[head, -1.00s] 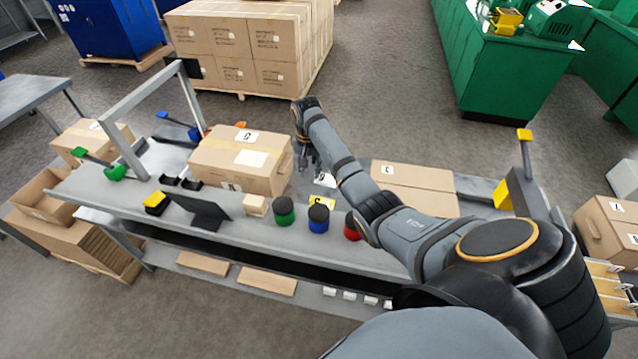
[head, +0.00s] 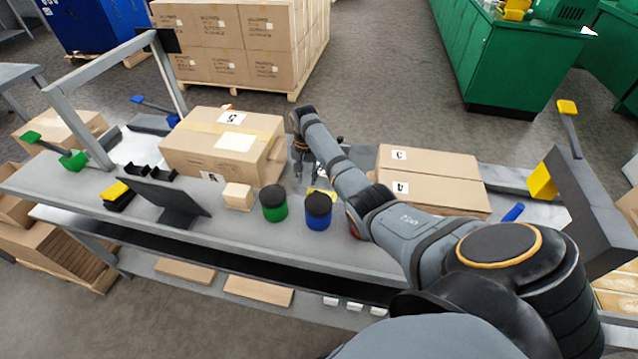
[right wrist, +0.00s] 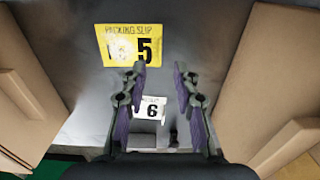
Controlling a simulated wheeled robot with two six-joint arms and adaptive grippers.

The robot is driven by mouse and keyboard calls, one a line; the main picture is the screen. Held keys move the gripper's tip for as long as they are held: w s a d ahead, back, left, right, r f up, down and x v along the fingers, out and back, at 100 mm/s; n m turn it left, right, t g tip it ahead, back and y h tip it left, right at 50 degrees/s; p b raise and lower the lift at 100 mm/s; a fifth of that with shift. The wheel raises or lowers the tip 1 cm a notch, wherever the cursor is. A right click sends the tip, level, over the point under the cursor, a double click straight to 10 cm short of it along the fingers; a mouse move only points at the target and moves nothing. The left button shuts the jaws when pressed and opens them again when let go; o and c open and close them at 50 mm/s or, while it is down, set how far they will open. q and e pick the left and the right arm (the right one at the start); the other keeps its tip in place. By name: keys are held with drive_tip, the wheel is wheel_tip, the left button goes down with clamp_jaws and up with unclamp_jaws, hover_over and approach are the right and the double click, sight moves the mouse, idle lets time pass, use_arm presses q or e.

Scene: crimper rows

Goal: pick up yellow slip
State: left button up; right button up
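The yellow slip (right wrist: 130,45) lies flat on the grey table, printed "PACKING SLIP" and a 5, in the upper part of the right wrist view. In the head view a bit of the yellow slip (head: 320,195) shows past my right arm. My left gripper is not in view.
A box (head: 222,143) stands left of my right gripper and two boxes (head: 432,180) stand right of it. Green (head: 273,204) and blue (head: 318,212) jars and a small wooden block (head: 238,196) stand nearer the front edge. A dark tilted panel (head: 165,200) stands further left.

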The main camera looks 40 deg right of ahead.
sight(308, 190)
drive_tip(key=shift+s+a+f+b, duration=0.1)
drive_tip(key=shift+f+b, duration=0.4)
drive_tip(key=shift+f, duration=2.3)
clamp_jaws()
